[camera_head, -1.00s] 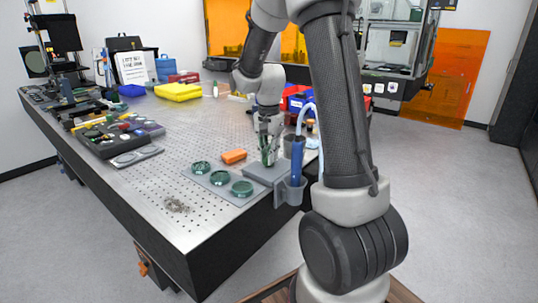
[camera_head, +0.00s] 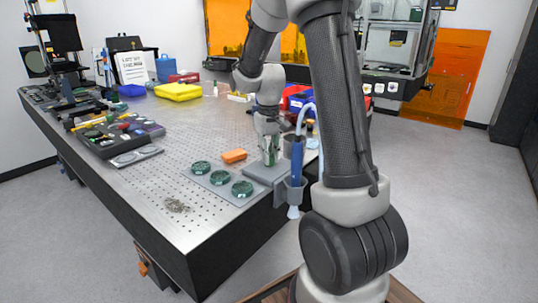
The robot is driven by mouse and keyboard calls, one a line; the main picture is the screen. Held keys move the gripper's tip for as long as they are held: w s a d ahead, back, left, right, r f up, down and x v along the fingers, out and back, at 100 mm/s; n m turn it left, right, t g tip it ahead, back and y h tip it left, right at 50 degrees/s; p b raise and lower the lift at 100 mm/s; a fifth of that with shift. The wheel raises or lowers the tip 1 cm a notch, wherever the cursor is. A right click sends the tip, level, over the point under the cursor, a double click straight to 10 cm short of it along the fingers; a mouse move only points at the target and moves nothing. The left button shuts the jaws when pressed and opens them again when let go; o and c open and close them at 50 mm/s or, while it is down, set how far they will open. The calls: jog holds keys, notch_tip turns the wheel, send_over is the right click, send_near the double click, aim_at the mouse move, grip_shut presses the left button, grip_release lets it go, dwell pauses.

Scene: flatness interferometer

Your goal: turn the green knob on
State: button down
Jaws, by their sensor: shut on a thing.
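My gripper (camera_head: 269,150) is low over a grey block (camera_head: 262,172) at the table's near right corner. Its fingers point down and are shut on a green thing, mostly hidden between them; I cannot tell its full shape or whether it is a knob. Three dark green round pieces (camera_head: 200,168), (camera_head: 220,178), (camera_head: 242,188) sit in a row on a flat grey plate (camera_head: 225,193), left of the gripper and apart from it. No other clear green knob shows.
An orange block (camera_head: 234,156) lies behind the plate. A blue tube-like tool (camera_head: 297,160) hangs in a holder at the table's right edge, close beside my gripper. A dark tray of tools (camera_head: 120,135) is at the left. The perforated tabletop (camera_head: 190,130) between is clear.

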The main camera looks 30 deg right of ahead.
jog(key=n, duration=0.5)
jog(key=shift+n, duration=0.3)
dwell(0.4)
jog(key=c, duration=1.4)
grip_release()
jog(key=shift+c, duration=0.2)
jog(key=shift+r, duration=0.15)
notch_tip(320, 180, up, 12)
